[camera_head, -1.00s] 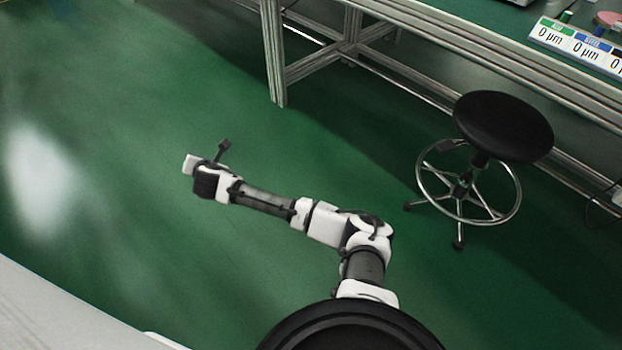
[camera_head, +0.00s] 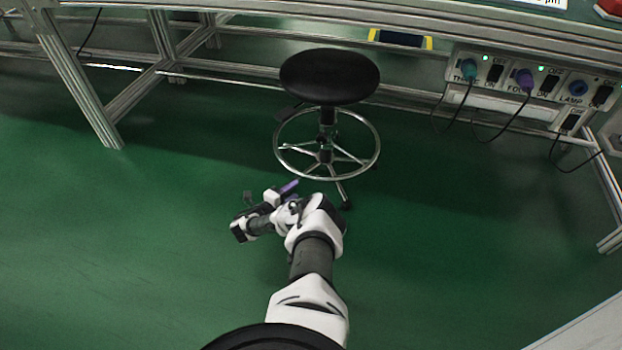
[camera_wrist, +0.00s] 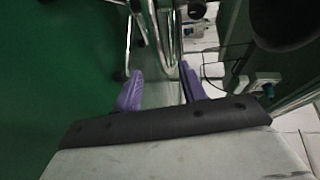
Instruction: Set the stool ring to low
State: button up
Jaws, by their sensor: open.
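The stool has a round black seat (camera_head: 329,76) on a central column. Its chrome foot ring (camera_head: 378,150), joined to the column by spokes, circles the column low down. A dark lever sticks out under the left of the seat. My gripper (camera_head: 290,187) is just in front of the ring's lower left edge in the head view; I cannot tell if it touches. In the wrist view its two purple fingers (camera_wrist: 161,88) stand apart with nothing clearly between them. Chrome tubes of the stool (camera_wrist: 165,30) show beyond the fingertips.
A metal-framed bench (camera_head: 430,25) runs behind the stool, its leg (camera_head: 85,95) at left. A panel of labelled switches and plugs (camera_head: 530,80) with hanging cables is at right. The green floor (camera_head: 120,250) is open at left and in front.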

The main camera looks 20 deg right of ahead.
aim_at(312, 177)
jog(key=b+x, duration=0.2)
jog(key=x, duration=0.1)
jog(key=b+x, duration=0.2)
jog(key=x, duration=0.2)
jog(key=b+x, duration=0.1)
jog(key=x, duration=0.3)
jog(key=shift+f+b, duration=0.25)
jog(key=shift+b, duration=0.15)
jog(key=shift+w+d, duration=0.3)
jog(key=shift+d, duration=0.1)
grip_shut()
